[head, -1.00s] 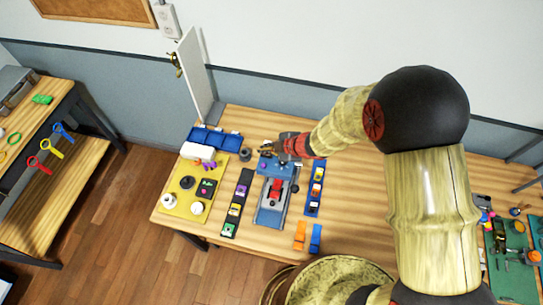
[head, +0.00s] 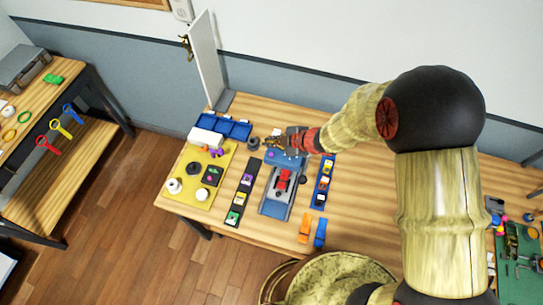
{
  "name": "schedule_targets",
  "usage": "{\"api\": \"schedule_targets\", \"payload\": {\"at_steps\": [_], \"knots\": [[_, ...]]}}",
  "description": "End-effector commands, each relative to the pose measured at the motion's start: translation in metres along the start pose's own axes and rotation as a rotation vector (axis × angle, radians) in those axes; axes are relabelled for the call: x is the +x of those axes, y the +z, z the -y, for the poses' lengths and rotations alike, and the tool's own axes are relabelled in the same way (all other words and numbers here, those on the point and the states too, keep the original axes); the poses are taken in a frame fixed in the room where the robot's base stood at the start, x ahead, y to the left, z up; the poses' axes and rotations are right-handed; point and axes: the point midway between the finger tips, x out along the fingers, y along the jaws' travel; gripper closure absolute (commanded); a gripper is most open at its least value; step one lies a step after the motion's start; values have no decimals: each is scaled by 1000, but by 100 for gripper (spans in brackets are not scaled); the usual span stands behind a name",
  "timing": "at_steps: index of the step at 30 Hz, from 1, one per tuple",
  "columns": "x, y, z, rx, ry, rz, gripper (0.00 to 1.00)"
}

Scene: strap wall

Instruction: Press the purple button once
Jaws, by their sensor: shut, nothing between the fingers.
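My gripper (head: 270,142) is shut and empty, reaching left over the table just behind the blue-grey device (head: 276,201) with a red part in its middle. A small purple spot (head: 272,156) shows on the device's blue back end; I cannot tell whether it is a button. The gripper appears above the table, apart from that strip. Part of the device's back end is close to or under the gripper.
A dark round cup (head: 253,143) stands just left of the gripper. Blue bins (head: 238,130), a yellow board (head: 203,211) with round items, and a blue strip (head: 318,198) surround the device. A white upright panel (head: 203,60) stands behind.

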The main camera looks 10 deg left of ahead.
Motion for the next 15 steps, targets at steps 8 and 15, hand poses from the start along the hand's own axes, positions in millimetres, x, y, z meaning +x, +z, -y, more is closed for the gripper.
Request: {"api": "schedule_targets", "payload": {"at_steps": [8, 15], "knots": [[29, 22, 22, 1, -1, 0, 100], [40, 29, 29, 1, 0, 0, 100]]}}
